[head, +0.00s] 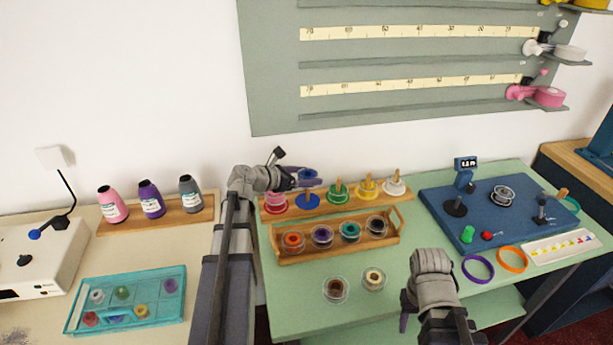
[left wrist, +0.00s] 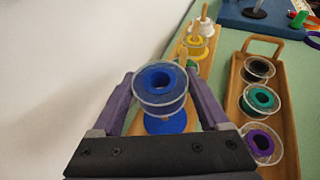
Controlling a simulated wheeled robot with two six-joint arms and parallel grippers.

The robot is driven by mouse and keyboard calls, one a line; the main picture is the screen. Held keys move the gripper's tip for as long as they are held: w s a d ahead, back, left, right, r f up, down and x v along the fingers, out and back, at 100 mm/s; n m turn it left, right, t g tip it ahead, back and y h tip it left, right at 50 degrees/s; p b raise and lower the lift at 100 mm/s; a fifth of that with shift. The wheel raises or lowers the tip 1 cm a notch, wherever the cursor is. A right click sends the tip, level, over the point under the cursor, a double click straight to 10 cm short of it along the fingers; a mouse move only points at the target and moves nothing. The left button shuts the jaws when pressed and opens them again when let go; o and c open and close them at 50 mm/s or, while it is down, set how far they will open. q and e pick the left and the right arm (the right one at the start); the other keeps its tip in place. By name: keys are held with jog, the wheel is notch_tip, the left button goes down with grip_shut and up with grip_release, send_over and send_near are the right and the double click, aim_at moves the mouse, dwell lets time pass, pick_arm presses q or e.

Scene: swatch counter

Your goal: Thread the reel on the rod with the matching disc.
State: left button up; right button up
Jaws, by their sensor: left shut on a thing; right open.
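My left gripper (head: 300,178) is shut on a blue reel (head: 308,174) with clear flanges. In the left wrist view the blue reel (left wrist: 160,88) sits between the purple fingers, its hole facing the camera. The blue disc (head: 308,201) lies below it on a wooden rod rack (head: 334,204); it also shows in the left wrist view (left wrist: 166,123). The reel appears above the disc with a gap; its rod is hidden, so I cannot tell whether the reel is around it. My right gripper (head: 404,318) is open, low over the counter's front.
Pink (head: 275,204), green (head: 338,194), yellow (head: 367,188) and white (head: 394,185) discs with rods share the rack. A wooden tray (head: 340,255) of several reels stands in front. Two loose reels (head: 336,290) lie nearer. A blue mat (head: 440,200) is at right.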

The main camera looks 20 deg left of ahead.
pick_arm(q)
jog(key=shift+f+b, duration=0.55)
jog(key=shift+f, duration=0.15)
jog(key=o, duration=1.2)
notch_tip(320, 180, up, 7)
jog(key=p, duration=0.7)
jog(key=shift+r, duration=0.1)
